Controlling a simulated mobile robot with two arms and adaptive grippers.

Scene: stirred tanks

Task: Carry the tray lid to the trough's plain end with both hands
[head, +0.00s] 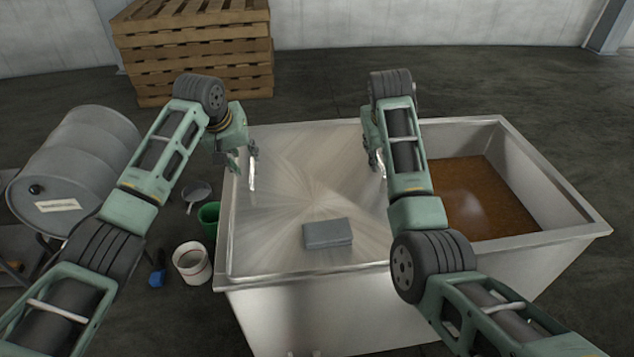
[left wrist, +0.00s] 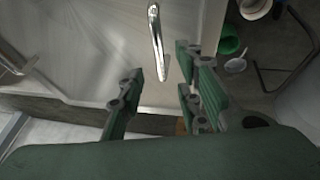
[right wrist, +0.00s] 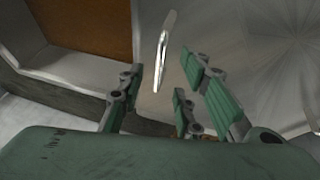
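The tray lid (head: 310,185) is a shiny metal sheet lying over the left part of the trough (head: 330,310). It has two upright bar handles, a left one (head: 252,175) and a right one (head: 381,167). My left gripper (head: 241,160) is open beside the left handle; in the left wrist view the handle (left wrist: 157,45) stands just beyond the parted fingers (left wrist: 160,90). My right gripper (head: 373,158) is open at the right handle, partly hidden by my arm; the right wrist view shows that handle (right wrist: 163,50) ahead of its parted fingers (right wrist: 160,85). Neither gripper visibly holds anything.
A grey block (head: 328,234) sits on the lid near its front edge. Brown contents (head: 485,195) show in the open right part. Wooden pallets (head: 195,50) are stacked behind.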

